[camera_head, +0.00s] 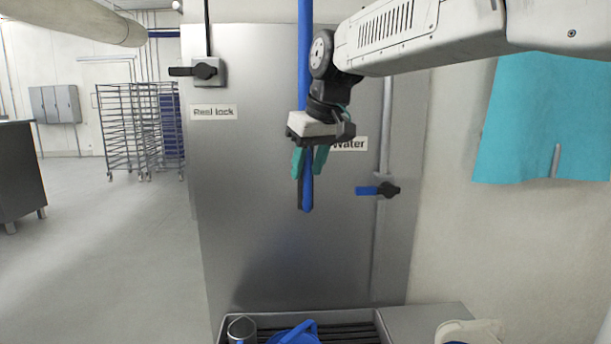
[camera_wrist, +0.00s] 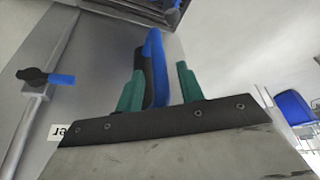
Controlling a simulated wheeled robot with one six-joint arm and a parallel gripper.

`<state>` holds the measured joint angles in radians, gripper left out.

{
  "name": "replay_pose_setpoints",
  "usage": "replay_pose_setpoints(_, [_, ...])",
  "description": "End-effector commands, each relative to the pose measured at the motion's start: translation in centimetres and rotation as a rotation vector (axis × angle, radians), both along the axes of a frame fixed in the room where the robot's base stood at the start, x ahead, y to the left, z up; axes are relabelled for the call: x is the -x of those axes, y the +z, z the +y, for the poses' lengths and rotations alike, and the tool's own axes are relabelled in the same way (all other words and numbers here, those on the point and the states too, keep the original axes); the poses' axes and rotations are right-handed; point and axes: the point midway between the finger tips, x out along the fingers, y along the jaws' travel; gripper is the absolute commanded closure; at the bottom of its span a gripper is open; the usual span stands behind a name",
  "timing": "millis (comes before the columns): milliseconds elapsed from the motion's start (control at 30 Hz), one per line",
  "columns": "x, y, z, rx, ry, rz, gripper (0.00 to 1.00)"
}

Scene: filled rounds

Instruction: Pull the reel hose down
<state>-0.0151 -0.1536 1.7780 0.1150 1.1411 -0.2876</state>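The blue reel hose (camera_head: 304,60) hangs straight down from above, in front of the steel panel. Its lower end, a blue spray handle with a dark strip along it (camera_head: 307,195), sticks out below my gripper (camera_head: 309,161). My gripper points down, with its green fingers on either side of the handle. In the wrist view the handle (camera_wrist: 155,65) stands between the fingers (camera_wrist: 160,92). A gap shows at the right finger, and the left finger is close to the dark strip; contact is unclear.
The panel carries a "Reel lock" lever (camera_head: 205,71), dark and horizontal, and a blue-handled water valve (camera_head: 378,190) on a pipe. Below is a sink (camera_head: 230,322) with a metal container and a blue item. A turquoise cloth (camera_head: 545,120) hangs at right. Open floor lies left.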

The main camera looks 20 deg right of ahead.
Motion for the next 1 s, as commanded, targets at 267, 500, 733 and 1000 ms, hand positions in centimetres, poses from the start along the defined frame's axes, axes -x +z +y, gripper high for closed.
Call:
replay_pose_setpoints(267, [-0.9, -2.4, 0.3, 0.0, -0.001, 0.0, 0.62])
replay_pose_setpoints(500, [-1.0, -2.5, 0.3, 0.001, -0.001, 0.0, 0.62])
replay_pose_setpoints(733, [-1.0, -2.5, 0.3, 0.0, -0.001, -0.001, 1.0])
replay_pose_setpoints(1000, [-0.9, -3.8, 0.3, 0.001, 0.0, 0.001, 1.0])
